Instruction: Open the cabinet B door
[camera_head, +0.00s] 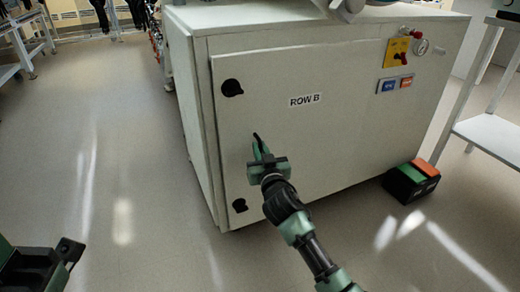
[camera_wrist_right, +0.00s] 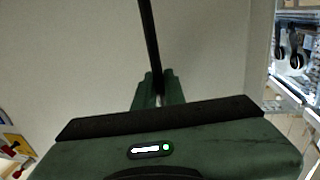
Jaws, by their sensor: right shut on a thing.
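The cabinet B door (camera_head: 330,130) is a pale grey front panel with a "ROW B" label (camera_head: 304,100). It looks flush or nearly flush with the cabinet body (camera_head: 300,30); I cannot tell whether a small gap shows. A thin black bar, the door handle (camera_wrist_right: 148,40), stands at the door's left-middle part. My right gripper (camera_head: 262,150) is shut on this handle; its fingers also show around the bar in the right wrist view (camera_wrist_right: 157,90). The gripper hides the handle's lower part. My left gripper (camera_head: 65,258) is partly in view at the lower left, away from the cabinet.
Two black fittings (camera_head: 232,88) sit on the door's left side. A black, green and orange box (camera_head: 411,181) stands on the floor by the right corner. The floor (camera_head: 110,170) left of the cabinet is clear.

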